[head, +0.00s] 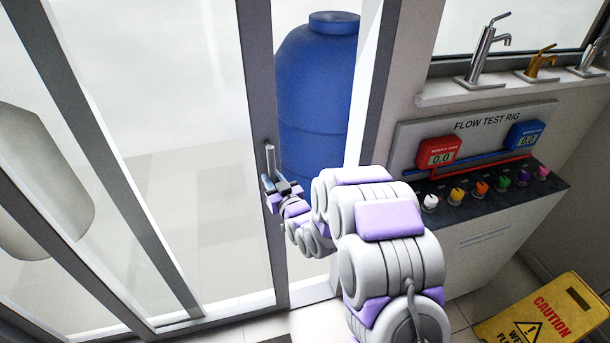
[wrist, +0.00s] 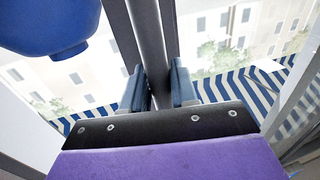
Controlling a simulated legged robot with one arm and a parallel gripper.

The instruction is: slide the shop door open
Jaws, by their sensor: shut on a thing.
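The shop door (head: 259,90) is a glass panel in a grey metal frame. It stands partly open, with a gap between its right edge and the door post (head: 378,85). A vertical bar handle (head: 270,158) is on the door's right stile. My gripper (head: 274,187) is at the lower part of this handle, shut on it. In the wrist view my gripper (wrist: 158,88) has one finger on each side of the grey upright bar (wrist: 150,40). The contact itself is partly hidden by the fingers.
A blue tank (head: 322,100) stands beyond the gap. Right of the post is a flow test rig (head: 480,140) with coloured knobs, below a ledge with several taps (head: 487,50). A yellow caution sign (head: 540,318) is on the floor at lower right. More glass panels are on the left.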

